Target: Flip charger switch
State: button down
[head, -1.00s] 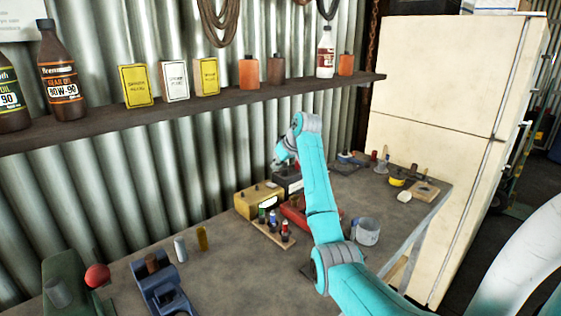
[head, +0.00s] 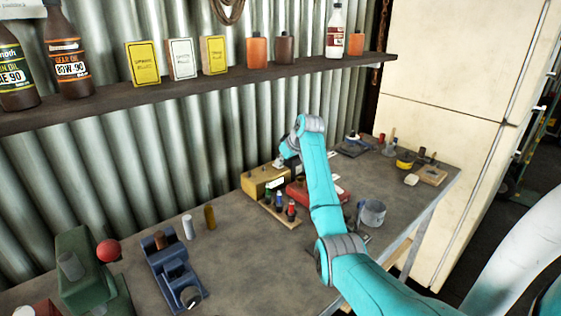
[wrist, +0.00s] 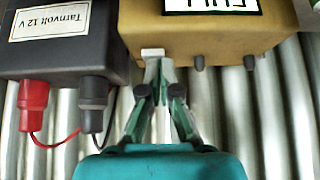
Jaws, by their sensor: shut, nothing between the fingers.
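The charger (head: 256,184) is a tan-yellow box on the bench against the corrugated wall. In the wrist view the charger (wrist: 208,42) fills the top, upside down, with a lit label reading FULL. A small white switch (wrist: 153,53) sits at its near edge, beside two dark knobs. My gripper (wrist: 156,66) is shut and empty, its fingertips right at the switch; I cannot tell whether they touch it. In the head view my gripper (head: 281,164) is small, just above and behind the charger, and partly hidden.
A dark Tarnvolt 12 V battery (wrist: 62,45) with red and black clamps and cables stands beside the charger. Small bottles on a wooden rack (head: 270,217) and a red box (head: 300,190) are close in front. A shelf (head: 180,92) runs above.

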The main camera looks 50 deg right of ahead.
jog(key=shift+s+f+t, duration=0.15)
jog(key=shift+f+t, duration=0.15)
jog(key=shift+f, duration=0.1)
jog(key=shift+r, duration=0.25)
jog(key=shift+r, duration=0.65)
